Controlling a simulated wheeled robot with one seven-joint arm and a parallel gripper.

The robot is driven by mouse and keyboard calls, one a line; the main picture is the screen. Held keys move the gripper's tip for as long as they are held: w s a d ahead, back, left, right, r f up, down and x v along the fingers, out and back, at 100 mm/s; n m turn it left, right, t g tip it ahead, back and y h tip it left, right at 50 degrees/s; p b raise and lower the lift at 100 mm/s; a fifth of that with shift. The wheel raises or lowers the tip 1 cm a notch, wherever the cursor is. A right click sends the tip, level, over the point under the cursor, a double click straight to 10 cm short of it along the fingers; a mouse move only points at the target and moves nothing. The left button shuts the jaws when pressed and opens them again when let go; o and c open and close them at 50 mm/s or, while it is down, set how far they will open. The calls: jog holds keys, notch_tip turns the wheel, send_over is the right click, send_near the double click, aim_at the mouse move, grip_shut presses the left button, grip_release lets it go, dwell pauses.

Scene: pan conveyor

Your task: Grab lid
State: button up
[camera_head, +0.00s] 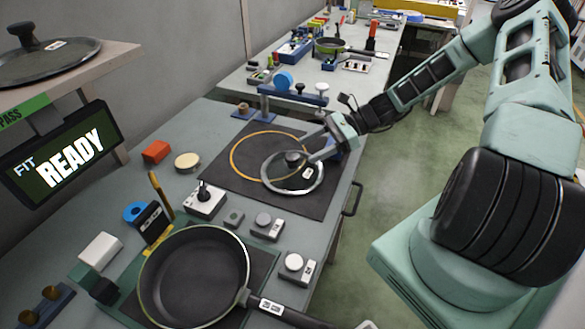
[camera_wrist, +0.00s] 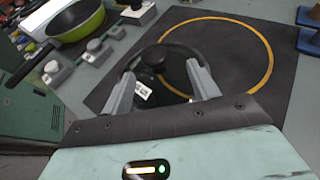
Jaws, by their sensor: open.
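A glass lid (camera_head: 318,180) with a metal rim, a dark knob and a white label lies on the black mat (camera_head: 222,178), overlapping the right part of the mat's orange ring. My gripper (camera_head: 308,157) is at the lid, reaching in from the upper right. In the wrist view my gripper (camera_wrist: 158,84) is open, with one finger on each side of the lid (camera_wrist: 178,92) and its dark knob. I cannot tell whether the fingers touch the lid. Part of the lid is hidden behind my gripper.
A pan (camera_head: 196,276) sits on a green mat at the front of the table, its handle toward the lower right. Small control boxes (camera_head: 266,226) stand between pan and mat. Another lid (camera_head: 45,60) lies on a shelf at left. A sign (camera_head: 64,155) reads "FIT READY".

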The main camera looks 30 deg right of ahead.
aim_at(298, 155)
jog(key=x, duration=0.3)
jog(key=p+x, duration=0.1)
jog(key=x, duration=0.1)
jog(key=shift+s+a+f, duration=0.15)
jog(key=shift+s, duration=0.2)
jog(key=c, duration=1.2)
jog(key=shift+c, duration=0.2)
